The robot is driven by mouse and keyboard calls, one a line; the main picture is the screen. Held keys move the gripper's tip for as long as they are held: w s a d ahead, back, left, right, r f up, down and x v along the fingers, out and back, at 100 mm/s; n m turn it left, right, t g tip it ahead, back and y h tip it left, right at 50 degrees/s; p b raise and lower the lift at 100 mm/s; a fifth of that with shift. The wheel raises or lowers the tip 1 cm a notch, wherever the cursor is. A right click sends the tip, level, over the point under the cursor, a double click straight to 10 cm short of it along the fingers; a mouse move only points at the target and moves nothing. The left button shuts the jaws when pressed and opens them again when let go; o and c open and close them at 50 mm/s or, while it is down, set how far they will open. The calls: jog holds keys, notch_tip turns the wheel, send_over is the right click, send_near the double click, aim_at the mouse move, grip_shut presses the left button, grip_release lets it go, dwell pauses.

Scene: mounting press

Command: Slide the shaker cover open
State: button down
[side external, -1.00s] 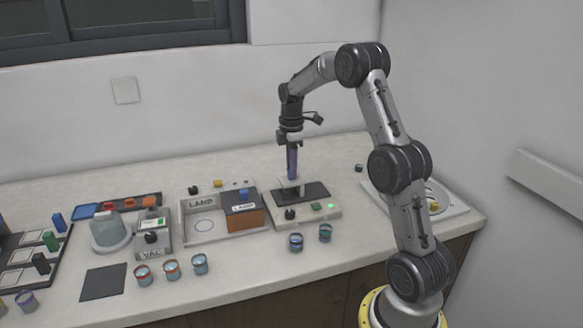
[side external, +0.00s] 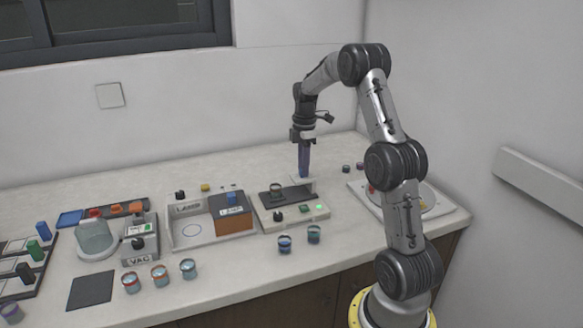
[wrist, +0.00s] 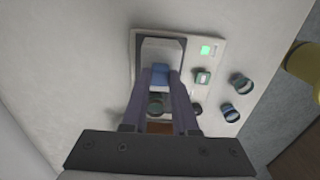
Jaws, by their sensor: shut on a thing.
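The shaker (side external: 290,212) is a flat light unit with a dark plate, a knob, a green button and a lit green light. Its pale cover (side external: 305,183) stands at the plate's right end. My gripper (side external: 303,175) points straight down there, shut on the cover's blue handle (wrist: 160,74). In the wrist view, my gripper (wrist: 160,80) has the handle between its purple fingers, with the grey cover (wrist: 162,48) beyond. A small cup (side external: 276,188) sits uncovered on the plate. It shows partly between the fingers in the wrist view (wrist: 155,106).
Two cups (side external: 285,244) stand in front of the shaker. The LAMP box (side external: 195,236) is to its left, with more cups (side external: 160,275) and the VAC unit (side external: 140,255) beyond.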

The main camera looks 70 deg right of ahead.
jog(key=shift+s+d+r, duration=0.1)
jog(key=shift+s+d, duration=0.1)
jog(key=shift+d, duration=0.05)
jog(key=c, duration=1)
grip_release()
jog(key=o, duration=0.3)
jog(key=shift+a, duration=0.1)
notch_tip(320, 180, up, 14)
jog(key=shift+f, duration=0.1)
